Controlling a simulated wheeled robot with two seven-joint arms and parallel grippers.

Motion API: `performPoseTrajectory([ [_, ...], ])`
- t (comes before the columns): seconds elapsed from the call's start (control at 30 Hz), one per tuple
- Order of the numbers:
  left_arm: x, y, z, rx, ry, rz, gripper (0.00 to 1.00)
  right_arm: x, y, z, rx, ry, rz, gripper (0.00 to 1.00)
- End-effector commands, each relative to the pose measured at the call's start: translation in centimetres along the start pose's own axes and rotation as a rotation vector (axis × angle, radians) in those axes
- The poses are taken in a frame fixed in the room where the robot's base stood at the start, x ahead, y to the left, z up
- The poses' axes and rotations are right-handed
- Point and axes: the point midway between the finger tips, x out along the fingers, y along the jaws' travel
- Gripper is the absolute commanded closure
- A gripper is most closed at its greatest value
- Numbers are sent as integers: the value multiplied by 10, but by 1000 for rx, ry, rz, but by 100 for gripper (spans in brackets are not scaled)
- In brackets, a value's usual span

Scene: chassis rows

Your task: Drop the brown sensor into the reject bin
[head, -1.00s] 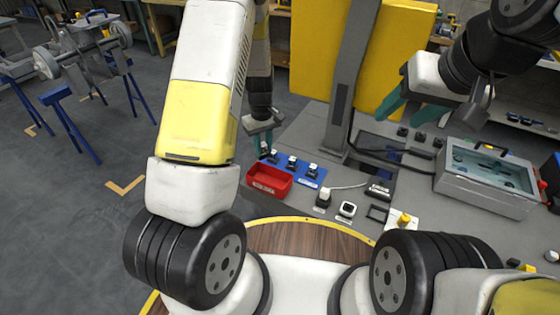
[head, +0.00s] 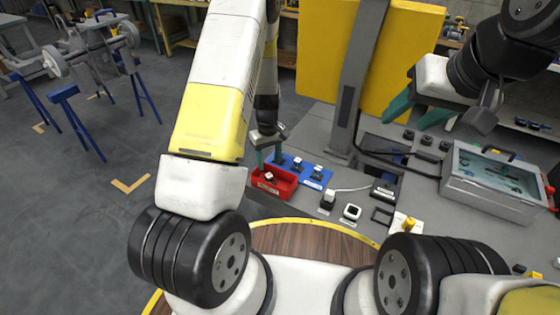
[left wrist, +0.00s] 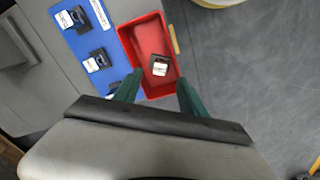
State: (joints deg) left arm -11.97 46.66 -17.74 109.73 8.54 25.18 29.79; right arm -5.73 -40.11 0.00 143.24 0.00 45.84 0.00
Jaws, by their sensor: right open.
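The red reject bin (head: 287,191) stands on the grey bench at the left of the blue pad. A dark sensor with a white label (left wrist: 159,66) lies inside the bin, tilted, and also shows in the head view (head: 269,177); I take it for the brown sensor, though its colour is hard to make out. My left gripper (head: 269,156) is over the bin. In the left wrist view its green fingers (left wrist: 158,84) are spread apart with nothing between them. My right gripper (head: 405,121) is open and empty, high over the bench's right part.
A blue pad (left wrist: 82,45) beside the bin holds several dark sensors with white labels. A grey post (head: 352,85) rises behind it. A clear-lidded case (head: 487,202) stands at the right. Small parts and a cable lie on the bench between.

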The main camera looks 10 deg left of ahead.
Motion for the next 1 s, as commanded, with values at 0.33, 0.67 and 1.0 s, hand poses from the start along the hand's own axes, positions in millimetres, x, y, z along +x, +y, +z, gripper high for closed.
performPoseTrajectory([
  [0.33,-6,0,0,0,1,1,51,0,0,0,0,0,0,48],
  [0.67,-59,1,0,1,2,3,51,0,0,0,0,0,0,48],
  [1.0,-78,0,0,0,0,0,51,0,0,0,0,0,0,48],
])
